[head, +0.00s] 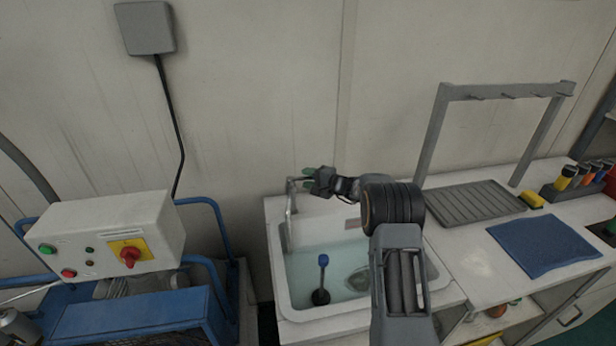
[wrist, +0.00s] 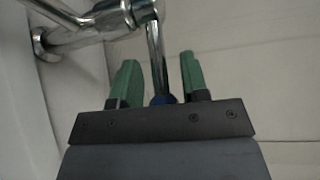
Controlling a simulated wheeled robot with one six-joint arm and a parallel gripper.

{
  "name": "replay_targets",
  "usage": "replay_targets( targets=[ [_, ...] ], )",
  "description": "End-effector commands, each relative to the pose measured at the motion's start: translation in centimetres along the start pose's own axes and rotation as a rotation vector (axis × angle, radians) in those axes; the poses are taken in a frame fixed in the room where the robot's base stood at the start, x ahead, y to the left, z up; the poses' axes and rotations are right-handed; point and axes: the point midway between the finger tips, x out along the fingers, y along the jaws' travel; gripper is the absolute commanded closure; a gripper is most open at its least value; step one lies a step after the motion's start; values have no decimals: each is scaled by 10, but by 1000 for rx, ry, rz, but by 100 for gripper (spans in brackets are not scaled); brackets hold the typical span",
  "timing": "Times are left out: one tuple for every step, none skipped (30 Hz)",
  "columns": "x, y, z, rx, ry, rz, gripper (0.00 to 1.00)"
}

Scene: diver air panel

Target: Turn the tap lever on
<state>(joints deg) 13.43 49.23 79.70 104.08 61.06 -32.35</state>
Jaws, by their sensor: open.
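The chrome tap (head: 290,207) stands at the back left of the sink (head: 283,296). In the wrist view the tap's metal body (wrist: 95,24) is at the upper left. Its chrome lever (wrist: 156,58) runs down from it between my two green fingers and ends in a blue tip (wrist: 163,99) near the palm. My gripper (wrist: 160,78) is open, with one finger on each side of the lever and gaps showing. In the head view my gripper (head: 307,174) is beside the top of the tap, and the lever is hidden there.
A blue-handled brush (head: 323,270) stands in the water-filled sink. To the right are a ribbed drainboard (head: 470,203), a grey rack (head: 437,135) and a blue cloth (head: 543,246). A control box (head: 112,235) on a blue frame stands left. The wall is close behind the tap.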

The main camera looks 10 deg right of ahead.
Motion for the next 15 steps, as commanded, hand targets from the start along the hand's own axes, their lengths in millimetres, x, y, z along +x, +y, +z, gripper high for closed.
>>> replay_targets(
  targets=[
    [3,-1,0,-1,0,0,59],
    [4,-1,0,0,0,0,59],
    [5,0,0,0,0,0,59],
    [6,0,0,0,0,0,59],
    [6,0,0,0,0,0,59],
    [6,0,0,0,0,0,59],
    [6,0,0,0,0,0,59],
    [7,0,0,0,0,0,59],
    [7,0,0,0,0,0,59],
    [6,0,0,0,0,0,59],
    [6,0,0,0,0,0,59],
    [6,0,0,0,0,0,59],
    [6,0,0,0,0,0,60],
    [6,0,0,0,0,0,63],
    [6,0,0,0,0,0,66]
  ],
)
